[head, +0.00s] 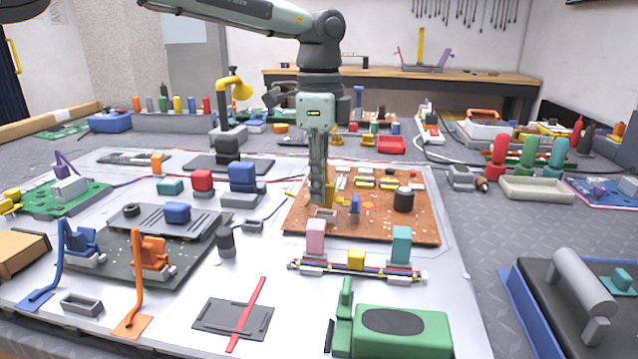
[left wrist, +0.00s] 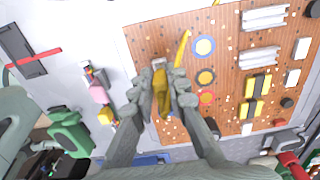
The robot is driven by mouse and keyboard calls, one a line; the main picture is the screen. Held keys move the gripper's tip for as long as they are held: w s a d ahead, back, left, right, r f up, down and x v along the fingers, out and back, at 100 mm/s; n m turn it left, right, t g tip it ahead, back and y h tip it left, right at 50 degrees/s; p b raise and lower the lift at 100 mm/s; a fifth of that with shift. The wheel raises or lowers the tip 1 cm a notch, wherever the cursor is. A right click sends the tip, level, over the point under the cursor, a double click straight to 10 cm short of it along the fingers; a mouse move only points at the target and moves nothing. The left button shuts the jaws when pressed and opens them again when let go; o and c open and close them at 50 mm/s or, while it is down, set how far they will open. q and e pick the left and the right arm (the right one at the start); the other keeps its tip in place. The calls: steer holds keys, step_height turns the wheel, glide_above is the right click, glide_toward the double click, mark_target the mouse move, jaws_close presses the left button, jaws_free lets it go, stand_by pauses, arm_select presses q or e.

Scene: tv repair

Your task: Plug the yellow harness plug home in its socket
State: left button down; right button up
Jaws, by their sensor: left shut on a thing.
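The yellow harness plug (head: 331,192) is between the fingers of my left gripper (head: 319,192), just above the brown circuit board (head: 375,230). In the left wrist view the yellow plug (left wrist: 161,92) lies between the two fingertips (left wrist: 161,98), which are shut on it. A small pale socket (head: 325,213) is on the board directly below the plug; it also shows in the left wrist view (left wrist: 158,63), at the plug's far end. I cannot tell whether plug and socket touch. A yellow cable (left wrist: 182,46) lies beside the socket. My right gripper is not in view.
A blue part (head: 355,204) and a dark cylinder (head: 403,200) stand on the board to the right. In front is a strip with a pink block (head: 316,236), a yellow block (head: 356,259) and a teal block (head: 401,244). A green tool (head: 400,330) lies nearer.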

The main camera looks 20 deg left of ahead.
arm_select(q)
steer(key=shift+f+b, duration=0.85)
steer(key=shift+f, duration=0.3)
steer(key=c, duration=1.4)
jaws_free()
steer(key=shift+c, duration=0.2)
steer(key=shift+r, duration=0.15)
step_height(320, 180, up, 12)
steer(key=shift+f, duration=0.1)
